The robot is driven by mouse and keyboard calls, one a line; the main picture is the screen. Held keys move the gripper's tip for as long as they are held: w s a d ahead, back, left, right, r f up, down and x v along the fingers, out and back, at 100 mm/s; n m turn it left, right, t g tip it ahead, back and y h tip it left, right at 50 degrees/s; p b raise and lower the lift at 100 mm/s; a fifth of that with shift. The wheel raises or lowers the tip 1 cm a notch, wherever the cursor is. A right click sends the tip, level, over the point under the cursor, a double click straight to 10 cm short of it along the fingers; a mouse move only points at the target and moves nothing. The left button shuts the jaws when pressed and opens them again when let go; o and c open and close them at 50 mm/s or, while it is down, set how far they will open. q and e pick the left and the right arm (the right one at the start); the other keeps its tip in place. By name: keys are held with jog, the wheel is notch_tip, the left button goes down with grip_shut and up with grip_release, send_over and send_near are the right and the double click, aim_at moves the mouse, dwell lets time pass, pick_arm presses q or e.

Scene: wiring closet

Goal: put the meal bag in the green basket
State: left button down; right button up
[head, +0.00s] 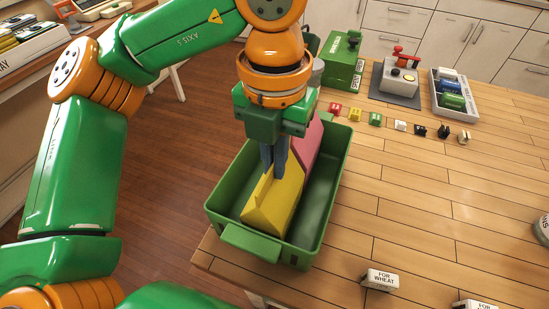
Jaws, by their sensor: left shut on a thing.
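The green basket (250,243) stands at the near left corner of the wooden table. A yellow bag (272,210) stands upright inside it, and a pink bag (307,142) stands behind the yellow one. I see no label on either, so I cannot tell by name which is the meal bag. My left gripper (274,172) points down over the basket and is shut on the top of the yellow bag. The gripper hides part of both bags, and I cannot see whether the yellow bag touches the basket floor. My right gripper is not in view.
Several small coloured blocks (375,119) line the table behind the basket. A green box (343,65), a grey device with a red handle (397,80) and a tray (472,112) stand farther back. A "FOR WHEAT" sign (380,280) is at the front.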

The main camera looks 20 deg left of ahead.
pick_arm(q)
jog(key=shift+f, duration=0.15)
jog(key=c, duration=1)
grip_release()
jog(key=shift+c, duration=0.2)
jog(key=shift+r, duration=0.35)
notch_tip(320, 180, up, 12)
jog(key=p, duration=0.4)
jog(key=shift+f, duration=0.15)
